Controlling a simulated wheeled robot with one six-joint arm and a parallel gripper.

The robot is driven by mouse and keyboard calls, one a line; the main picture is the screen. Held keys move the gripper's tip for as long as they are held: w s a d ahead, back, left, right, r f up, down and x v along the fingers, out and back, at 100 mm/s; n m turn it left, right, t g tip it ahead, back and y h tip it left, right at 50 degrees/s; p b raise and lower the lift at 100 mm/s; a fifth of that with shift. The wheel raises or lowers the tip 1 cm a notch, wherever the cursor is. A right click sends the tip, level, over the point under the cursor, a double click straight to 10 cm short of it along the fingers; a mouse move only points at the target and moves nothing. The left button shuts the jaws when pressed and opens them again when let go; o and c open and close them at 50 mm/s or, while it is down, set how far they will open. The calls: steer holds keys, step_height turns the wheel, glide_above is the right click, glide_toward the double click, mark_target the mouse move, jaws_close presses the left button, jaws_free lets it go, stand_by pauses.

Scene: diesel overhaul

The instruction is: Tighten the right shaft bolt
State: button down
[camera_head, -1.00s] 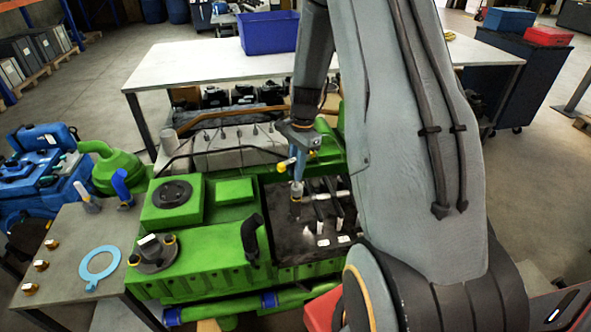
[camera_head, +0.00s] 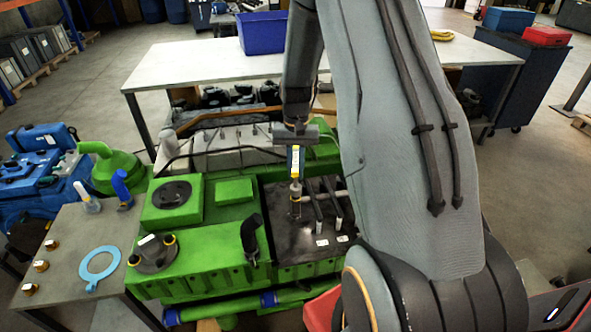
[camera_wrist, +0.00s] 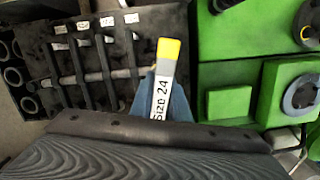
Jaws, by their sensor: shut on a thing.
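My gripper (camera_head: 297,148) is shut on a tool with a yellow end (camera_head: 295,153). In the wrist view the tool (camera_wrist: 162,85) has a white label reading "SIZE 24" and sits between blue fingers (camera_wrist: 180,105). In the head view a grey metal cylinder (camera_head: 296,190) stands upright below the tool, over the black recessed bay (camera_head: 276,240) of the green engine. Whether it touches a bolt cannot be told; no bolt head is visible there. A silver shaft (camera_wrist: 98,76) crosses the bay, with dark rods (camera_wrist: 77,60) across it.
Small white tags (camera_head: 321,242) lie by the rod ends. A bent black pipe (camera_head: 250,236) stands left of the bay. The side table (camera_head: 70,260) holds a light blue ring (camera_head: 99,263) and small brass-coloured parts (camera_head: 41,266). A long bench (camera_head: 180,72) stands behind.

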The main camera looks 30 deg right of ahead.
steer(key=n+h, duration=0.1)
steer(key=n, duration=0.9)
steer(key=shift+s+n, duration=0.1)
steer(key=shift+n, duration=0.2)
steer(key=n+h, duration=0.1)
steer(key=n, duration=0.3)
steer(key=shift+d, duration=0.15)
steer(key=shift+f, duration=0.1)
